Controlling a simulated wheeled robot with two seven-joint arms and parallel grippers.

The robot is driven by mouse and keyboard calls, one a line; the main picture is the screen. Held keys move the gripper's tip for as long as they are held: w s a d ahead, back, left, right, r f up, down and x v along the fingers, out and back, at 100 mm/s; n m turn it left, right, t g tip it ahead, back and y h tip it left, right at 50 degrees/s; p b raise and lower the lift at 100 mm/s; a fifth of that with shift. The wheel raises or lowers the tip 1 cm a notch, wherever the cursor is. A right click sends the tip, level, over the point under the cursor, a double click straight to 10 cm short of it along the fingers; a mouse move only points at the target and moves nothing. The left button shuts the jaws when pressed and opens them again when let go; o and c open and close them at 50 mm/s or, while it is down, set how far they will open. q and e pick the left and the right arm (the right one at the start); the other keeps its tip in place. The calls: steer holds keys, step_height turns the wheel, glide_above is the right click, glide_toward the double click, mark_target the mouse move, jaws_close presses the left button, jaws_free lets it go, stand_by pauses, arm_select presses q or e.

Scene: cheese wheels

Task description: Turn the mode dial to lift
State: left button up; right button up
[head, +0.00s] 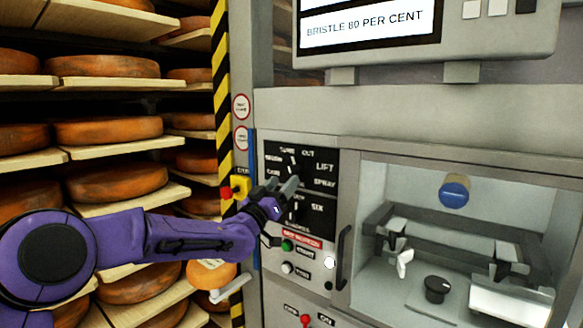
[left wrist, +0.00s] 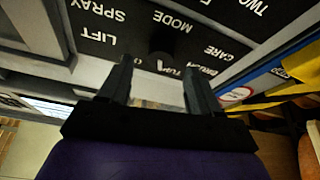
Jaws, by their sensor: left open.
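The mode dial (head: 294,166) is a dark knob on a black label panel (head: 323,155) in the head view, partly hidden by my left gripper (head: 281,186). White labels around it include LIFT at the upper right, SPRAY below that, and TURN OUT at the top. In the left wrist view the panel appears upside down, with the dark dial (left wrist: 163,41) just beyond and between the fingertips. My right gripper is not in view.
A second dial (head: 293,208) sits just below, with green (head: 287,245) and white buttons under it. A yellow box with a red button (head: 227,192) stands left of the panel. A black door handle (head: 343,257) is to the right. Shelves of cheese wheels (head: 107,130) fill the left.

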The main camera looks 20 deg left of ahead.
mark_target(291, 174)
arm_select(q)
steer(key=p+x, duration=0.1)
steer(key=x, duration=0.2)
steer(key=shift+w+d+r, duration=0.15)
steer(key=shift+r, duration=0.1)
steer(key=shift+w+d+r+p, duration=0.1)
steer(key=shift+w+p, duration=0.35)
steer(key=shift+w, duration=0.15)
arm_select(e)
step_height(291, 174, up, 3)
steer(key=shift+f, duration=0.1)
